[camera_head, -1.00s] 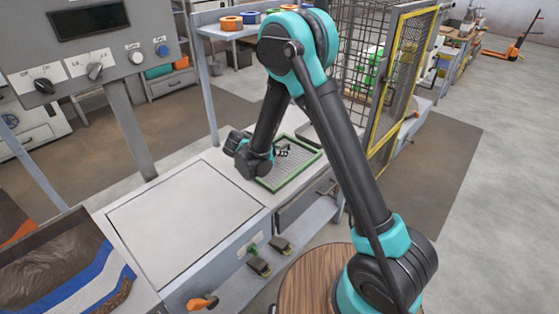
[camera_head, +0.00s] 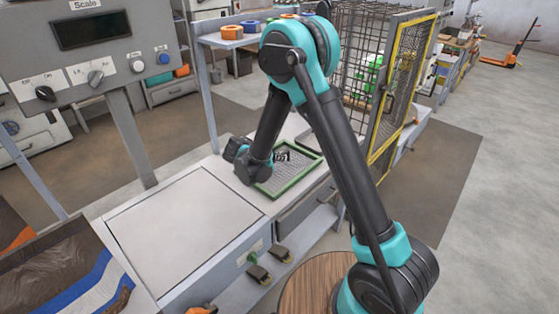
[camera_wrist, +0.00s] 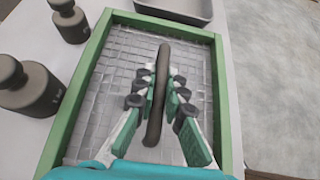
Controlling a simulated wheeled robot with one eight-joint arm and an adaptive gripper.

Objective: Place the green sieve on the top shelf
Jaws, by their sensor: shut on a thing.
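The green sieve (camera_head: 290,179) is a rectangular green frame with grey mesh. It lies on the bench in the head view, and fills much of the wrist view (camera_wrist: 219,110). A dark bar (camera_wrist: 158,95), like a handle, runs across its middle. My gripper (camera_head: 281,157) is over the sieve, and its fingers (camera_wrist: 160,82) are shut on this bar from both sides. Whether the frame touches the bench is hard to tell. A raised shelf (camera_head: 228,41) stands at the back with an orange and a blue ring-shaped thing; its upper part is partly hidden by my arm.
Two dark weights (camera_wrist: 32,90) stand left of the sieve in the wrist view, and a grey tray (camera_wrist: 205,18) lies beyond it. A wire cage with a yellow-framed door (camera_head: 402,95) stands right of the bench. A scale panel (camera_head: 100,45) is at left. The flat plate (camera_head: 185,230) is clear.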

